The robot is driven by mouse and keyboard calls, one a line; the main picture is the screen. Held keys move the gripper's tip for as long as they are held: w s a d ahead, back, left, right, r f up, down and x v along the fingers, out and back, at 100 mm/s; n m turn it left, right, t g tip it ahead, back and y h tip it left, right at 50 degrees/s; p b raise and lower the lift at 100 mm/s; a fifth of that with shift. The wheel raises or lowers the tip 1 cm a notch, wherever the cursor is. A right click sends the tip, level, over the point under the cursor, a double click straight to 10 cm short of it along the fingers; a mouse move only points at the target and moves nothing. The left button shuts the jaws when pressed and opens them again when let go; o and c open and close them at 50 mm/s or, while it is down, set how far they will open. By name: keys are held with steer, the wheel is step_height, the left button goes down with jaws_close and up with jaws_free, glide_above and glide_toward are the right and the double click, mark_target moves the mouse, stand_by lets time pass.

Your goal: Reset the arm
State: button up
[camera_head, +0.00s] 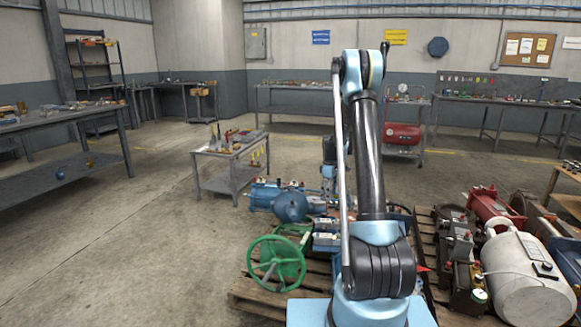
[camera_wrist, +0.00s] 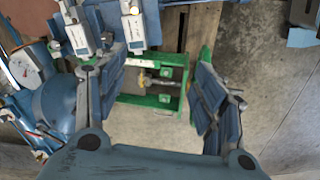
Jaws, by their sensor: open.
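In the head view my arm rises in the middle of the picture and bends at the top; my gripper is mostly hidden behind it there. In the wrist view my gripper (camera_wrist: 150,100) is open, its two blue-grey fingers set wide apart. Between the fingers I see part of a green frame (camera_wrist: 152,98) and bare floor, with nothing held. The green machine with a handwheel (camera_head: 275,262) sits on a wooden pallet (camera_head: 252,293) in the head view. Blue pump-like machines (camera_head: 290,206) sit behind it.
A second pallet on the right carries a white tank (camera_head: 528,275) and red machines (camera_head: 492,208). A small grey table (camera_head: 229,158) with tools stands behind the left pallet. Workbenches line the walls. The floor (camera_head: 110,245) at the left is clear.

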steer(key=s+r+m+t, duration=0.1)
steer(key=s+r+m, duration=0.2)
steer(key=s+r, duration=0.8)
steer(key=s+r+m, duration=0.3)
steer(key=s+r, duration=0.5)
steer(key=s, duration=0.7)
steer(key=s+f+m, duration=0.3)
steer(key=s, duration=1)
steer(key=s+f+m+t, duration=0.1)
steer(key=s+f+m, duration=0.2)
steer(key=s, duration=1)
steer(key=shift+d+f, duration=0.25)
steer(key=shift+f, duration=0.45)
steer(key=shift+w+f, duration=0.2)
steer(key=shift+w, duration=0.3)
